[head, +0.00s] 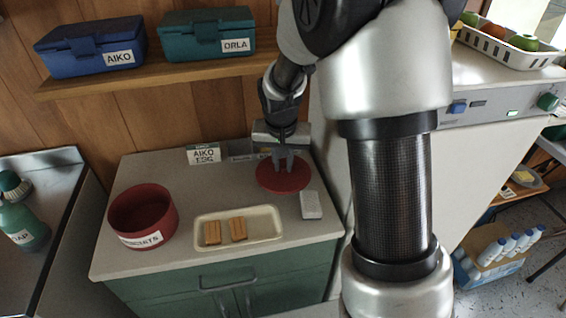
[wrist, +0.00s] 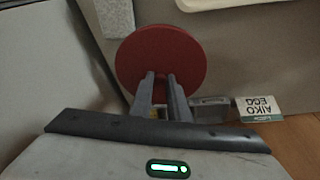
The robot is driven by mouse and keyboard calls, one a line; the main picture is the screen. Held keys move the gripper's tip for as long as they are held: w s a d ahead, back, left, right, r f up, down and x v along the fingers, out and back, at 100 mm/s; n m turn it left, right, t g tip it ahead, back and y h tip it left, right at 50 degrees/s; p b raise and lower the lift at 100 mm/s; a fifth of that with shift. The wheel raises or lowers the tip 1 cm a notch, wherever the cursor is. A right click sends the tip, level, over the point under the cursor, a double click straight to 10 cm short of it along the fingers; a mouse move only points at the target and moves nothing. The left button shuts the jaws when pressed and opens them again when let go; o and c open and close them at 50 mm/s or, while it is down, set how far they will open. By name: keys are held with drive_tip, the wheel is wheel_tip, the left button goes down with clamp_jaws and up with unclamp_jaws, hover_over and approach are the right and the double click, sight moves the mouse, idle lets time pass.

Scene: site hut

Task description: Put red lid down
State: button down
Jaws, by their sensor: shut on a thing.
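The red lid (head: 270,178) is a flat round disc at the back right of the grey counter in the head view. It also shows in the wrist view (wrist: 160,55), beyond my fingertips. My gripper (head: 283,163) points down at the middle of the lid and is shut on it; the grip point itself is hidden. I cannot tell whether the lid touches the counter. The red round tin (head: 143,225), labelled as for biscuits, stands open at the left of the counter.
A cream tray (head: 262,238) with two brown bars lies at the counter's front middle. A white block (head: 311,205) is close to the lid's right. A card reading AIKO EGG (head: 204,154) stands at the back. Blue (head: 90,48) and green (head: 207,36) boxes sit on the shelf above.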

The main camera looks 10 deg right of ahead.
sight(282, 181)
drive_tip(key=shift+f+b, duration=0.35)
drive_tip(key=c, duration=1.7)
unclamp_jaws()
drive_tip(key=p+v, duration=0.2)
drive_tip(key=v, duration=1)
drive_tip(key=s+r+n+t, duration=0.1)
drive_tip(key=s+r, duration=0.2)
drive_tip(key=s, duration=0.4)
drive_tip(key=s+r+n+t, duration=0.1)
drive_tip(key=s+r, duration=0.1)
drive_tip(key=s, duration=0.5)
drive_tip(key=s+d+r+n+y, duration=0.1)
drive_tip(key=s+r, duration=0.2)
drive_tip(key=s, duration=0.5)
drive_tip(key=shift+r+n+t, duration=0.35)
drive_tip(key=shift+n+t, duration=0.05)
